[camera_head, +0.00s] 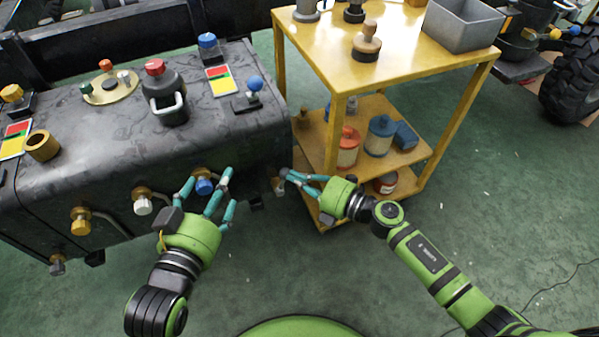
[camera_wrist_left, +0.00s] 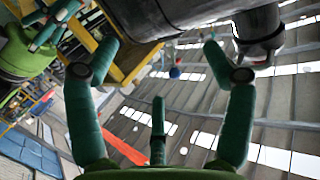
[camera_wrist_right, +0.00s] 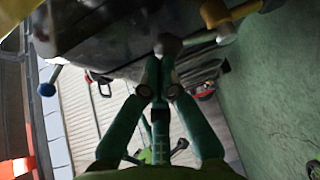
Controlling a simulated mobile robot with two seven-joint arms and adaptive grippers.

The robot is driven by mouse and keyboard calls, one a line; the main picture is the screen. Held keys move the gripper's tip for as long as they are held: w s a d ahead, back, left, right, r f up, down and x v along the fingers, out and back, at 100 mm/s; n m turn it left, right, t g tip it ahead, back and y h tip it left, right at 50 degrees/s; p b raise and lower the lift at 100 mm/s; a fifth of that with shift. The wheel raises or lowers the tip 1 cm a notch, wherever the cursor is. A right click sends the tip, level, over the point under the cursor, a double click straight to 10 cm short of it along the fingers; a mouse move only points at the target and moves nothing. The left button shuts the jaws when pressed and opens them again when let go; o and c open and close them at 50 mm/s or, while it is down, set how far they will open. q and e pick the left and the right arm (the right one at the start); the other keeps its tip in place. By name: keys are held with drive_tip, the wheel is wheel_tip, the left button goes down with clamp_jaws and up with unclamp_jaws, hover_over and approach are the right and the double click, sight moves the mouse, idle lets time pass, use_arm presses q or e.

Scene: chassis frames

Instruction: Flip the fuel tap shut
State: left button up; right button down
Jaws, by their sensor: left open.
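A small pale and brassy fitting (camera_head: 278,186), likely the fuel tap, sits at the lower right end of the dark tank (camera_head: 130,140). In the right wrist view, a yellow body (camera_wrist_right: 214,14) has a grey lever with a round end (camera_wrist_right: 168,44). My right gripper (camera_head: 287,175) has its fingers drawn together beside the fitting. Its tips are right at the lever's round end; I cannot tell whether they touch it. My left gripper (camera_head: 225,178) is open and empty at the tank's front, by a blue knob (camera_head: 204,186). The fingers partly hide the fitting.
White (camera_head: 143,206) and yellow (camera_head: 81,224) knobs line the tank's front. A yellow cart (camera_head: 400,70) with canisters and a grey bin (camera_head: 462,24) stands close to my right gripper. The green floor in front is clear.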

sight(284, 178)
use_arm(q)
drive_tip(key=s+a+f+n+g+y+p, duration=0.1)
drive_tip(key=s+a+f+g+y+p, duration=0.1)
drive_tip(key=s+a+f+g, duration=0.35)
drive_tip(key=s+a+f+n+g+y+p, duration=0.1)
drive_tip(key=s+a+f+g+y, duration=0.1)
drive_tip(key=s+f+g, duration=0.55)
use_arm(e)
drive_tip(key=a+n+h+p, duration=0.1)
drive_tip(key=p, duration=0.1)
drive_tip(key=a+n+h+p, duration=0.1)
drive_tip(key=p, duration=0.1)
drive_tip(key=s+a+r+n+p, duration=0.1)
drive_tip(key=p, duration=0.2)
drive_tip(key=shift+a+g+h, duration=0.15)
drive_tip(key=shift+g+h, duration=0.25)
drive_tip(key=shift+f, duration=0.1)
use_arm(q)
drive_tip(key=s+f, duration=0.3)
drive_tip(key=f, duration=1.4)
drive_tip(key=shift+f+m, duration=0.3)
drive_tip(key=shift+s+r, duration=0.1)
use_arm(e)
drive_tip(key=shift+r+p, duration=0.75)
drive_tip(key=shift+r, duration=0.1)
use_arm(q)
drive_tip(key=shift+r, duration=0.75)
